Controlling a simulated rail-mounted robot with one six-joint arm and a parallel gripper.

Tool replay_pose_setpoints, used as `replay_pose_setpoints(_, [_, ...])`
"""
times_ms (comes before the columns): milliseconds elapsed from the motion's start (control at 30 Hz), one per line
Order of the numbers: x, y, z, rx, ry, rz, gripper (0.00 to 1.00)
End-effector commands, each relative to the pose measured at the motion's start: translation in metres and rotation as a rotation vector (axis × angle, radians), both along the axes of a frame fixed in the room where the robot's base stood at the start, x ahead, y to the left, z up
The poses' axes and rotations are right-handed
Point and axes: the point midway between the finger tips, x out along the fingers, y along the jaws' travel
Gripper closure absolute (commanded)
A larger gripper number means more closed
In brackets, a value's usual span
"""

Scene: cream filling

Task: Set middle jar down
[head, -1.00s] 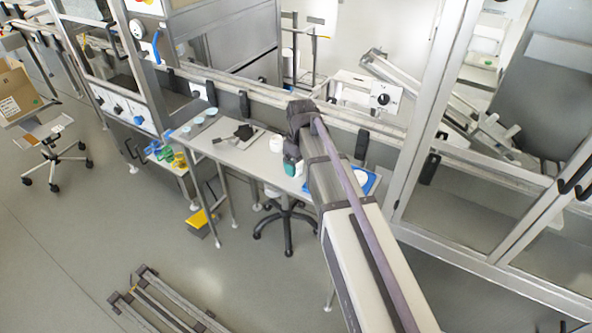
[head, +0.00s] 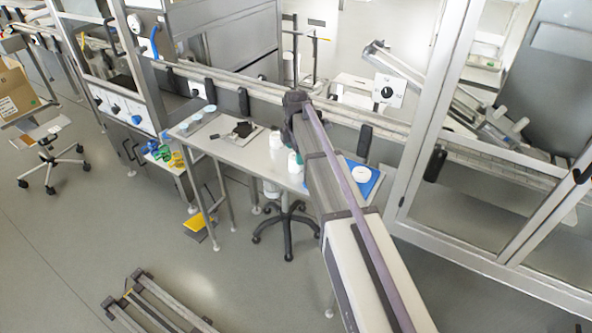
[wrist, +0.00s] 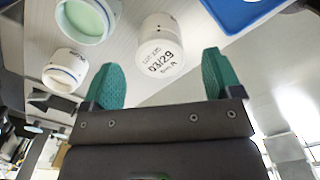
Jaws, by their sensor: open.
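A white jar marked 03/29 (wrist: 160,50) is in the wrist view, between and just beyond my fingertips, with gaps on both sides. My gripper (wrist: 161,62) has two teal fingers spread wide, with nothing held between them. An open jar with pale green contents (wrist: 86,18) is at the upper left of the wrist view. A smaller white jar (wrist: 67,68) is below it. In the head view, white jars (head: 276,141) (head: 294,166) stand on the bench beside my arm, which mostly hides the gripper there.
A blue tray (head: 374,187) with a white round item (head: 362,174) lies on the steel bench (head: 232,152), right of my arm. It also shows in the wrist view (wrist: 236,14). A dark item on a board (head: 243,130) and small dishes (head: 197,117) are farther left.

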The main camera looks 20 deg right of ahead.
Motion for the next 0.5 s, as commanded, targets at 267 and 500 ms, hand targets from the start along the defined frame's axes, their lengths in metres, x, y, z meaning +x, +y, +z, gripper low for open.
replay_pose_setpoints(267, [0.0, 0.002, -0.048, 0.0, 0.0, 0.0, 0.15])
replay_pose_setpoints(500, [0.0, 0.001, -0.049, 0.0, 0.0, -0.001, 0.15])
